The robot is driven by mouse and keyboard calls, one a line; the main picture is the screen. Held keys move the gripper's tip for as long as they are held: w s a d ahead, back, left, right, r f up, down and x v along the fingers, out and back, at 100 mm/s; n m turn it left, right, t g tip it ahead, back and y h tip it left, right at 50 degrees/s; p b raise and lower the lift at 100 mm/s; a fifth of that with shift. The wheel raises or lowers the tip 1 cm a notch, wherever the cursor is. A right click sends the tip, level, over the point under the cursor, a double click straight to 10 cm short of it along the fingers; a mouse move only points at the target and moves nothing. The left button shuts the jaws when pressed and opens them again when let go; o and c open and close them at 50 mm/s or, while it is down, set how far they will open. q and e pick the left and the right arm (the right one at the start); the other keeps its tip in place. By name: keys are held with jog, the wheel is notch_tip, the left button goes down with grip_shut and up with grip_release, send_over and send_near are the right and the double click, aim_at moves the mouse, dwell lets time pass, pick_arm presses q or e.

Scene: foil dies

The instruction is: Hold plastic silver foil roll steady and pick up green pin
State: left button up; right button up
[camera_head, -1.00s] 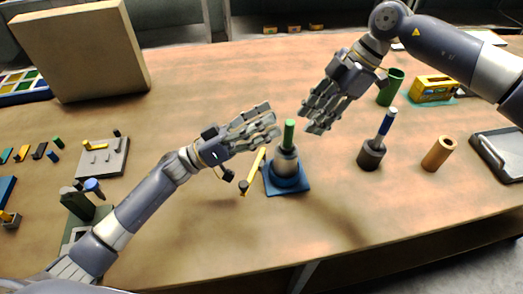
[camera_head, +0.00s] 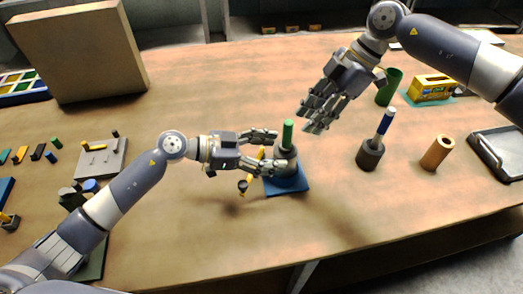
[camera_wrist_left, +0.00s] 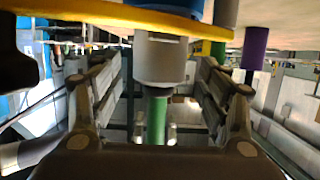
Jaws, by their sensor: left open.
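The silver-grey foil roll (camera_head: 286,163) stands upright on a blue square base (camera_head: 290,187). The green pin (camera_head: 288,132) sticks up from its top. My left gripper (camera_head: 271,152) is open, with its fingers spread at the left side of the roll. In the left wrist view, the roll (camera_wrist_left: 160,58) and the green pin (camera_wrist_left: 156,118) appear between the two open fingers, with gaps on both sides. No firm contact shows. My right gripper (camera_head: 315,116) hangs above and right of the pin, apart from it; its finger opening is unclear.
A yellow bar (camera_head: 250,171) lies close by my left gripper. A dark holder with a blue-and-white pin (camera_head: 371,153), a tan tube (camera_head: 438,153) and a green cup (camera_head: 390,88) stand at the right. The front middle of the table is clear.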

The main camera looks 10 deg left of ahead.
pick_arm(q)
jog(key=x, duration=0.8)
jog(key=shift+d, duration=0.15)
jog(key=c, duration=1.3)
